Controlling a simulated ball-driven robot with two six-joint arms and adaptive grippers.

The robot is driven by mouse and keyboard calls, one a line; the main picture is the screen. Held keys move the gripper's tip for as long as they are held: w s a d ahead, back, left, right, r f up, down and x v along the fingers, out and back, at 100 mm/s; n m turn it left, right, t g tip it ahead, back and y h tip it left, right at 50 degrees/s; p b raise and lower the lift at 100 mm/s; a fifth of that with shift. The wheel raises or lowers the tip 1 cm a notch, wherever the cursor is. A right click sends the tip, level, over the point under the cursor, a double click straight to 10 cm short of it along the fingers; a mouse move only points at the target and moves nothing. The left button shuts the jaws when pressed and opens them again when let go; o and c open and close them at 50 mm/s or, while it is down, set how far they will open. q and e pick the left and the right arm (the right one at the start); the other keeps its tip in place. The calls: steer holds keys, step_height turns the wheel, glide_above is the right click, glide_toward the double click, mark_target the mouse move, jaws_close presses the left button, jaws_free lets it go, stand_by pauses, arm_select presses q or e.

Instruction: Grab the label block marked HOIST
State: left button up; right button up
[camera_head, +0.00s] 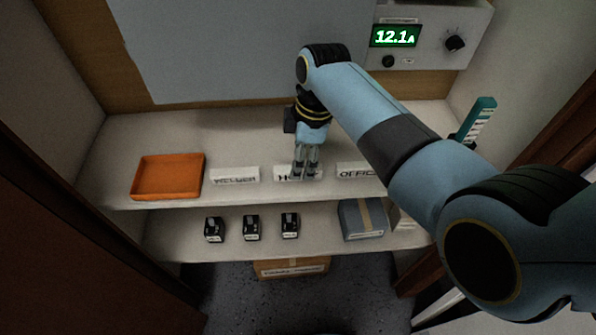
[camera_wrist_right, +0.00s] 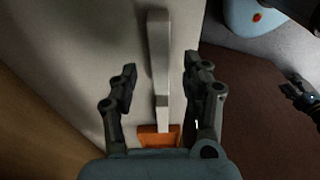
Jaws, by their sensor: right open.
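The white label block HOIST (camera_head: 282,173) stands on the upper shelf between two other label blocks. Only the start of its lettering shows; my right gripper hides the rest. My right gripper (camera_head: 306,172) points down over it, in front of its face as seen from the head. In the right wrist view the open fingers (camera_wrist_right: 160,75) lie either side of a narrow white block top (camera_wrist_right: 158,48), with gaps on both sides. No letters show there, and contact is not visible. A dark jointed piece at that view's right edge may be my left gripper (camera_wrist_right: 300,94); its state is unclear.
The block at left (camera_head: 235,175) and the OFFICE block (camera_head: 357,169) flank it closely. An orange tray (camera_head: 168,176) sits farther left. Several small black items, one here (camera_head: 251,227), and a blue-grey box (camera_head: 363,219) are on the lower shelf. A display panel (camera_head: 425,35) is above.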

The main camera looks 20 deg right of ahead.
steer(key=f, duration=0.3)
steer(key=shift+w+a+f, duration=0.1)
steer(key=shift+a+f, duration=0.05)
steer(key=shift+a, duration=0.2)
steer(key=shift+c, duration=0.4)
jaws_close()
